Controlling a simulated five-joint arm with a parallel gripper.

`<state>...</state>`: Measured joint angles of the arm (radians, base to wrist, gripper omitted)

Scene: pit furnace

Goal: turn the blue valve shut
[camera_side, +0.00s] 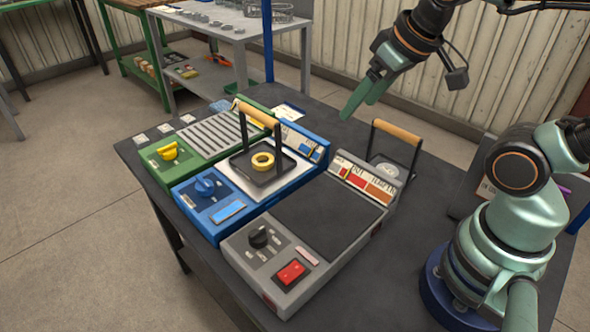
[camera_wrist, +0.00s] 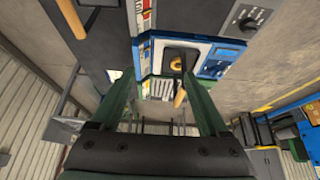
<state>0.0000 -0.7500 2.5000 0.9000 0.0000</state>
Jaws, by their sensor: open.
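The blue valve (camera_side: 205,186) is a round blue knob with a raised grip on the front panel of the blue unit (camera_side: 245,205), the middle of three units on the dark table. I cannot tell its exact setting. A light blue rectangular part lies in front of it on the same panel. The blue unit also shows in the wrist view (camera_wrist: 214,66), beyond my fingers. My gripper (camera_side: 359,100) is open and empty, high above the back of the table, right of and well apart from the valve. Its two green fingers show in the wrist view (camera_wrist: 161,95).
A wood-handled tray (camera_side: 258,119) holding a yellow ring stands on the blue unit. The green unit (camera_side: 160,172) has a yellow knob. The grey unit (camera_side: 285,268) has a black knob and red switch. Another wooden handle (camera_side: 397,130) rises behind it. Shelved benches stand behind.

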